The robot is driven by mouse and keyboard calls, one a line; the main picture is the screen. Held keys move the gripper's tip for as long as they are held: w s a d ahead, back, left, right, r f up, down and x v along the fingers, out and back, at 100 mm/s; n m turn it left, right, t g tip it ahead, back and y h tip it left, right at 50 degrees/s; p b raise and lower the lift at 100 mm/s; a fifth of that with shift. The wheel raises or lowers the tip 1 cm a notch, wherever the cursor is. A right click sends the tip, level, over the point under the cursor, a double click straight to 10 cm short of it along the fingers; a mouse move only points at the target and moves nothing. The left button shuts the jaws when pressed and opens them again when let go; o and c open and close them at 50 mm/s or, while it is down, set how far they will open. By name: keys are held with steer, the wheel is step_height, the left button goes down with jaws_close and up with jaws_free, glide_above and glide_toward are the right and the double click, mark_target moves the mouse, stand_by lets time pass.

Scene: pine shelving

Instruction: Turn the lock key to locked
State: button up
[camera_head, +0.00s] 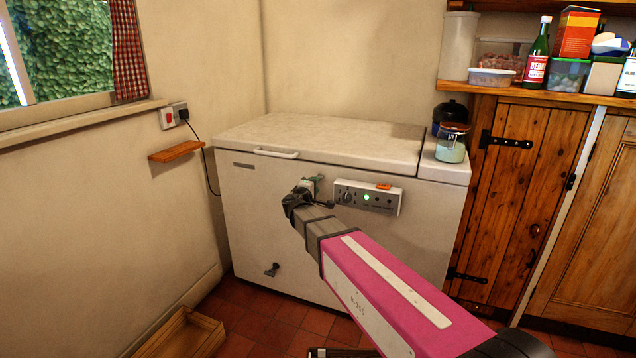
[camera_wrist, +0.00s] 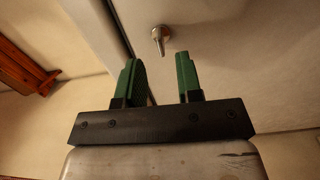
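The lock key (camera_wrist: 159,38) shows in the wrist view as a small metal key in a round lock on the white front of the chest freezer (camera_head: 270,232). My gripper (camera_wrist: 160,75) has two green fingers, spread apart with an empty gap between them. The key is just beyond the fingertips, roughly in line with the gap, and appears not to touch them. In the head view my gripper (camera_head: 314,182) is at the upper front of the freezer, below the lid, and the key cannot be made out there.
A control panel (camera_head: 367,197) with a green light is right of my gripper. The lid handle (camera_head: 276,154) is above left. A small wooden shelf (camera_head: 175,151) is on the left wall. A jar (camera_head: 451,146) stands on the freezer's right end. A wooden crate (camera_head: 188,335) lies on the floor.

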steer(key=v, duration=0.5)
steer(key=s+d+f+m+g+h, duration=0.1)
steer(key=s+d+f+m+g, duration=0.25)
steer(key=d, duration=0.35)
steer(key=s+d+f+m+g, duration=0.2)
steer(key=d+f+g, duration=0.1)
steer(key=d+f, duration=0.25)
steer(key=s+d+f+m+g+h, duration=0.1)
steer(key=s+d+f+m+g, duration=0.15)
steer(key=d, duration=0.45)
steer(key=s+d+f+m+g+y, duration=0.3)
steer(key=s+f+g+y, duration=0.1)
steer(key=s, duration=0.4)
steer(key=s+d+f+m+g+y, duration=0.2)
steer(key=s+d+f+g+y, duration=0.2)
steer(key=s+f, duration=0.2)
steer(key=shift+s+f+m, duration=0.3)
steer(key=shift+s+m, duration=0.1)
steer(key=shift+s, duration=0.5)
